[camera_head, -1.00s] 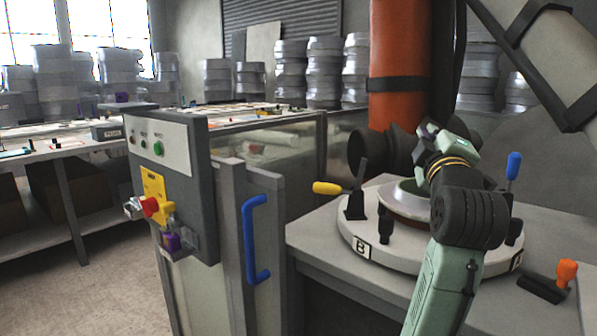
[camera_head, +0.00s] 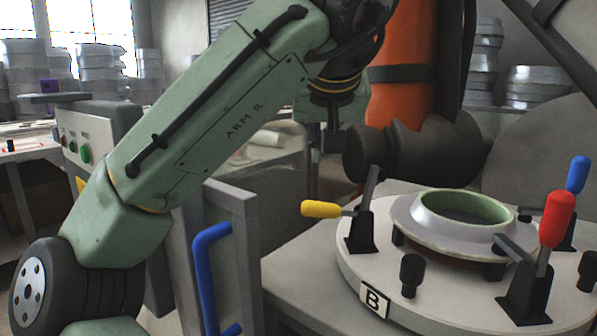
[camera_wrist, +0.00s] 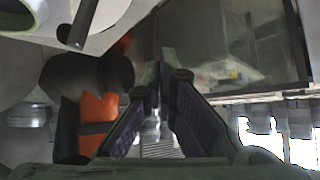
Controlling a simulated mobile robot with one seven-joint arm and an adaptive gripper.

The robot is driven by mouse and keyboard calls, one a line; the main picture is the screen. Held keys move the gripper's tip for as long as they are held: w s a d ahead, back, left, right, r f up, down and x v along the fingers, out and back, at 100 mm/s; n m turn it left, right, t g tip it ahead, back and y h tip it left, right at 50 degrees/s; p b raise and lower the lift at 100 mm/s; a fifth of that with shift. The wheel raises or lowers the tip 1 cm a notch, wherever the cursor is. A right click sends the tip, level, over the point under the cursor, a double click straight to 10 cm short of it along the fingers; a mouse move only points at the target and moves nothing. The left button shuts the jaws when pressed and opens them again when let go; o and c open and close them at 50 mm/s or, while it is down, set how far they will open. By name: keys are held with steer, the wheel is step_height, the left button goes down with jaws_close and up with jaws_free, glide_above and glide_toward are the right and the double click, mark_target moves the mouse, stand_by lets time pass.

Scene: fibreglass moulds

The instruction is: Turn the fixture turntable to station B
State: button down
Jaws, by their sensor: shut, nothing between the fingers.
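The fixture turntable (camera_head: 350,268) is a pale round disc on a bench at the right of the head view. Its front-left rim bears a plate marked B (camera_head: 374,300); no other station plate shows. A pale ring mould with a green inside (camera_head: 440,222) sits on it, among toggle clamps with yellow (camera_head: 321,209), red (camera_head: 557,219) and blue (camera_head: 577,174) handles. My gripper (camera_head: 328,150) points down behind the disc's left side, apart from it. In the wrist view my gripper (camera_wrist: 163,78) has its fingertips together and empty; part of the turntable (camera_wrist: 105,18) shows at upper left.
A black duct nozzle (camera_head: 415,150) and an orange column (camera_head: 402,100) stand close right of my gripper. A cabinet with a blue door handle (camera_head: 205,275) is at lower left. Black pegs (camera_head: 411,275) stand up from the disc.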

steer(key=w+f, duration=0.3)
steer(key=f, duration=0.5)
steer(key=shift+w+f, duration=0.1)
steer(key=shift+w, duration=0.05)
stand_by(0.5)
